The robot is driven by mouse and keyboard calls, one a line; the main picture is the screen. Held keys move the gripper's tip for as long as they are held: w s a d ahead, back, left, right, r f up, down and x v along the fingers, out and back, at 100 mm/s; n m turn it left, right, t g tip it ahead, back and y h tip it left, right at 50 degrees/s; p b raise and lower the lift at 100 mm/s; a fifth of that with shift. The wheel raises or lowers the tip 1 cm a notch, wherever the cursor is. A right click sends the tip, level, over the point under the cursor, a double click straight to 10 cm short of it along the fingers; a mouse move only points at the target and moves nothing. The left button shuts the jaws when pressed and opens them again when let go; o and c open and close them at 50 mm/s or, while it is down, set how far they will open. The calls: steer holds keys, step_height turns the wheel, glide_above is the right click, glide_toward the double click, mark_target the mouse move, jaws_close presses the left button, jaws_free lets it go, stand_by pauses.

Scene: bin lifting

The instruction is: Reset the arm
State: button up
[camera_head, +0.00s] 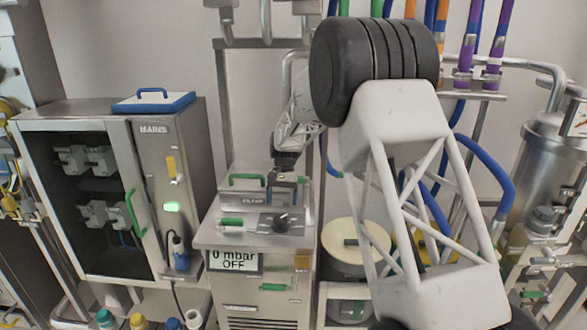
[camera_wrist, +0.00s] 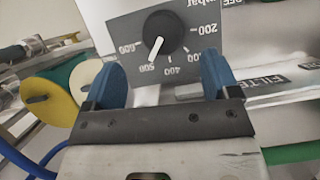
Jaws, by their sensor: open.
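My gripper (camera_wrist: 160,85) shows in the wrist view with its two blue fingers spread apart and nothing between them. A black dial knob (camera_wrist: 165,35) on a grey panel with numbers lies just beyond the fingertips, and its white pointer is near 500. In the head view my arm comes down from the top right, and my gripper (camera_head: 287,180) is above the steel pump unit (camera_head: 265,255), close to its top. The fingers are small and partly unclear there.
A steel cabinet (camera_head: 155,215) with a blue-handled lid (camera_head: 153,101) stands at the left. A cream-topped round container (camera_head: 350,246) is right of the unit. Blue hoses (camera_head: 490,175) and a steel tank (camera_head: 548,165) are at the right.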

steer(key=s+d+r+t, duration=0.2)
steer(key=s+d+r, duration=0.7)
steer(key=s, duration=0.3)
steer(key=s+d+r+t, duration=0.2)
steer(key=s+d+r, duration=0.65)
steer(key=s, duration=0.35)
steer(key=s+d+t, duration=0.1)
steer(key=s+d, duration=0.2)
steer(key=s, duration=0.7)
steer(key=s+d+t, duration=0.1)
steer(key=s+d, duration=0.2)
steer(key=s, duration=0.6)
steer(key=s+d+t, duration=0.1)
steer(key=s+d, duration=0.3)
steer(key=s, duration=0.6)
steer(key=shift+s+f+n+h, duration=0.3)
steer(key=shift+s+f, duration=0.05)
steer(key=shift+f, duration=0.05)
steer(key=shift+c, duration=0.4)
